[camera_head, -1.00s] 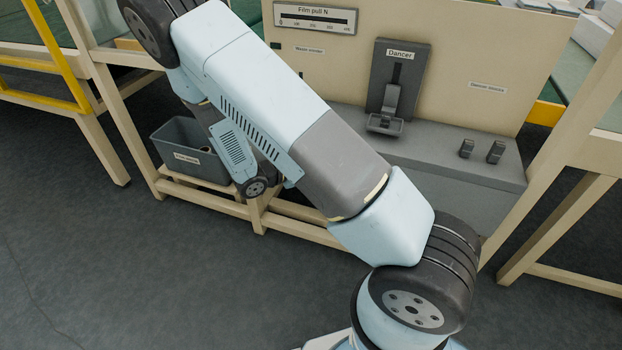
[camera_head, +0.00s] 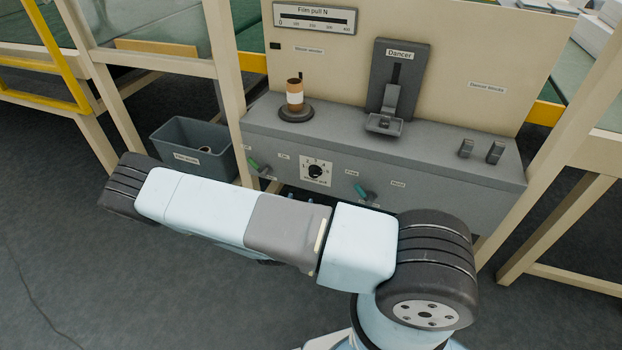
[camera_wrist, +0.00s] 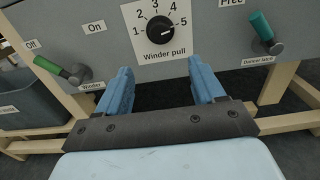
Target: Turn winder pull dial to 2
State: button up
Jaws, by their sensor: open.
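The winder pull dial (camera_wrist: 160,30) is a black round knob on a white plate numbered 1 to 5, on the front of the grey console. It is at the top middle of the wrist view, and small at the console front in the head view (camera_head: 315,171). I cannot clearly read which number its pointer faces. My gripper (camera_wrist: 163,75) is open, with its two blue fingers apart and nothing between them. The fingertips lie just below the dial plate in the wrist view, not touching the knob. In the head view my arm hides most of the gripper.
A green winder lever (camera_wrist: 55,68) is left of the dial, and a teal dancer latch lever (camera_wrist: 262,28) is right. On the console (camera_head: 350,140) stand a small roll on a spindle (camera_head: 295,97) and the dancer (camera_head: 393,90). A grey bin (camera_head: 190,130) is at left.

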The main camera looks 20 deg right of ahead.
aim_at(313, 175)
jog(key=x, duration=1.3)
jog(key=shift+w+d, duration=0.2)
jog(key=shift+w, duration=0.05)
jog(key=shift+c, duration=0.2)
